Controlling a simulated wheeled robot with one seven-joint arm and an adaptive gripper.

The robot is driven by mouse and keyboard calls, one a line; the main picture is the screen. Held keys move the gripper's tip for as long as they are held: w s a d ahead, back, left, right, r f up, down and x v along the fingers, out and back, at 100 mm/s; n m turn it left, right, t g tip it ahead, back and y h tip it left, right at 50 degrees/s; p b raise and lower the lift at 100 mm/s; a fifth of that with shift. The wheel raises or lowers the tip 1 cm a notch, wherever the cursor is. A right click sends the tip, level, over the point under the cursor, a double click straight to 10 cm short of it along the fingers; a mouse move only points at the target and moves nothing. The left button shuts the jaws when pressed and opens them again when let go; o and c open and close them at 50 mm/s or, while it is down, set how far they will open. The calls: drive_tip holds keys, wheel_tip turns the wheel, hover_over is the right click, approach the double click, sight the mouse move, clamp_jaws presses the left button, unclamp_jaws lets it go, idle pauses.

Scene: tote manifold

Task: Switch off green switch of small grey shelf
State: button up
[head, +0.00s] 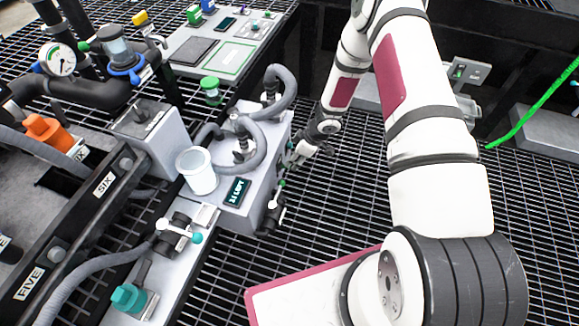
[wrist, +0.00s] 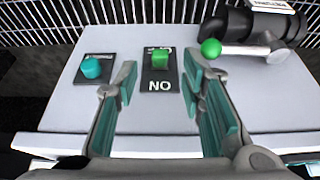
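In the wrist view, a green switch (wrist: 161,59) sits on a dark plate (wrist: 156,80) on top of a small light grey shelf (wrist: 60,108). White letters that show as "NO" are on the plate, on the side nearest my gripper; the marking on the far side is partly hidden by the switch. My gripper (wrist: 158,78) is open, with one finger to each side of the plate. Nothing is between the fingers except the view of the switch; contact cannot be told. In the head view, my gripper (head: 297,155) is small, beside a grey box, and the switch cannot be made out.
A teal knob (wrist: 91,67) is left of the switch. A green-ended lever (wrist: 211,48) on a black valve is right of it. In the head view, the grey box (head: 250,165) carries hoses and a display (head: 237,192); a white cup (head: 197,172) stands left. Dark grating lies to the right.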

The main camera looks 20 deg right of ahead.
drive_tip(key=b+x, duration=0.1)
drive_tip(key=x, duration=0.3)
drive_tip(key=shift+w+f, duration=0.1)
drive_tip(key=shift+f, duration=0.3)
clamp_jaws()
